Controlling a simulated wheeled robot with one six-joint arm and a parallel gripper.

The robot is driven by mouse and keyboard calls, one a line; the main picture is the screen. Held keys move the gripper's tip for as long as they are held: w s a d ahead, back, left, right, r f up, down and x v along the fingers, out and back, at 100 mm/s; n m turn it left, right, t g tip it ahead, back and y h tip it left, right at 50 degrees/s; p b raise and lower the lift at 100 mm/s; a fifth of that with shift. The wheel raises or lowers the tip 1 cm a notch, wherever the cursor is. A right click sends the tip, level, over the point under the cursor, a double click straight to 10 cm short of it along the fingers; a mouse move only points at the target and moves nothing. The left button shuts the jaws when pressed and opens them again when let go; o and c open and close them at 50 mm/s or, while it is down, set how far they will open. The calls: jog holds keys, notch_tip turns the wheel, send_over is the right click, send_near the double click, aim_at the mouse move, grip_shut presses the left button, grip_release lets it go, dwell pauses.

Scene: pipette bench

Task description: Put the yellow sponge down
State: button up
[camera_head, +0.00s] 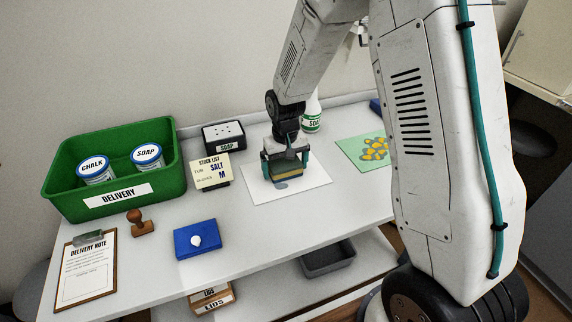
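My gripper (286,170) points down over the white sheet (313,184) in the middle of the table. Its two teal fingers stand on either side of the yellow sponge (288,173) and appear shut on it. The sponge has a darker upper layer, partly hidden by the gripper. It is at or just above the sheet; I cannot tell whether it touches. A grey-blue smear (281,186) shows on the sheet in front of the sponge.
A green delivery crate (178,160) with chalk and soap tubs stands left. A soap box (224,135), stock list card (211,175), soap bottle (312,113) and green card with yellow pieces (349,146) surround the sheet. A blue pad (187,245), stamp (139,225) and clipboard (86,270) lie in front.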

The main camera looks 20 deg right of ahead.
aim_at(285, 164)
jog(key=shift+r, duration=0.1)
notch_tip(285, 164, up, 12)
jog(key=r, duration=0.1)
jog(key=s+d+r, duration=0.2)
jog(key=s+r, duration=0.9)
jog(key=s, duration=0.4)
jog(key=s+d+r+t, duration=0.1)
jog(key=s, duration=1.4)
jog(key=shift+s+r, duration=0.4)
jog(key=shift+d, duration=0.1)
jog(key=shift+s+r, duration=0.15)
jog(key=shift+s, duration=0.05)
